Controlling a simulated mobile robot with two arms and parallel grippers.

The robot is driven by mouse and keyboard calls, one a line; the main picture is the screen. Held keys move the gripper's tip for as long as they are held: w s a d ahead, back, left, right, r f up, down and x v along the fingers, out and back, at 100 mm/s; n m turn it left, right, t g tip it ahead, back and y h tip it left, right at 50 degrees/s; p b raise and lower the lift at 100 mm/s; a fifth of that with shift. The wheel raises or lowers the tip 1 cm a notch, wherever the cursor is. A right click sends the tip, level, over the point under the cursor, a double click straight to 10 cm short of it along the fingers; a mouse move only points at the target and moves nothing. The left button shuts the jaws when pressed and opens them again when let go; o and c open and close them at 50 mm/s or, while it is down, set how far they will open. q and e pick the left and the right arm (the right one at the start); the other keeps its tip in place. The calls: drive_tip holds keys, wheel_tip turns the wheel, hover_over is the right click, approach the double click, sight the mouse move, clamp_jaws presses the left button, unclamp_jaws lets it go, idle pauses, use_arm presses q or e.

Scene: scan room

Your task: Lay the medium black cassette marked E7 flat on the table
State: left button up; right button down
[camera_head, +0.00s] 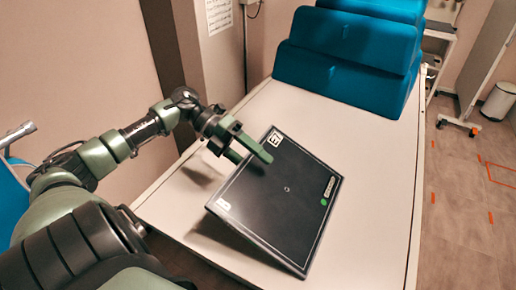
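The black cassette (286,190) is a flat dark panel with a pale border line, a white tag that seems to read E7 at its top corner, and a green dot at its right side. It is tilted over the table (376,182), its left side raised with a shadow beneath. My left gripper (247,152) is at its upper left edge, with one green finger over the face and the other behind the edge, gripping it. Whether the lower edge touches the table is unclear. My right gripper is not in view.
Blue foam wedges (343,78) are stacked at the table's far end. The table top is bare to the right of the cassette. A wall (80,70) runs along the left. A wheeled stand and a white bin (499,101) are on the floor at right.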

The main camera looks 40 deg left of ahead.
use_arm(q)
drive_tip(key=shift+p+v, duration=0.45)
drive_tip(key=shift+v, duration=1.6)
drive_tip(key=o, duration=0.6)
drive_tip(key=shift+f, duration=0.1)
drive_tip(key=b+v, duration=0.2)
drive_tip(key=v, duration=0.6)
drive_tip(key=shift+w, duration=0.1)
